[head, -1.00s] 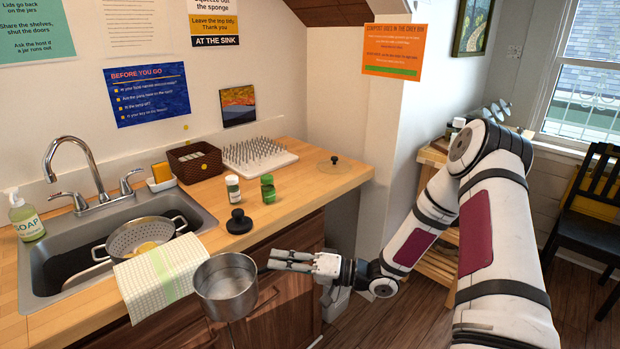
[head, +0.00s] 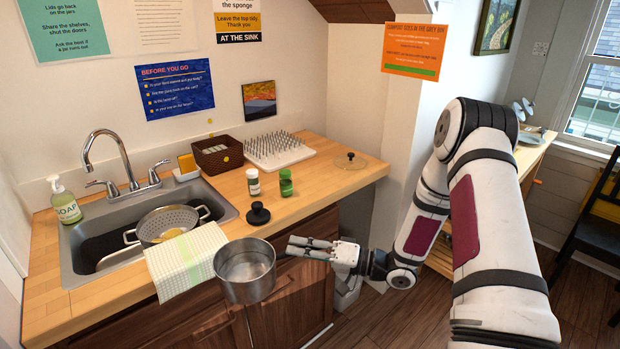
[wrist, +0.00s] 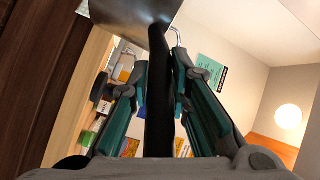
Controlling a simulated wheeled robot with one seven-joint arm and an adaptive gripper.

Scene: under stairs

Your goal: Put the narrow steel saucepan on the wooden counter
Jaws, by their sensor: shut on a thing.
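The narrow steel saucepan (head: 246,272) hangs upright in front of the counter edge, its rim near or a little below the counter top. My gripper (head: 293,247) is to the right of the pan, shut on its handle. In the wrist view, the dark handle (wrist: 159,95) runs between the fingers of my gripper (wrist: 159,92), and part of the pan (wrist: 130,10) shows at the top. The wooden counter (head: 325,176) runs along the wall behind the pan.
The sink (head: 84,262) holds a colander (head: 168,222).

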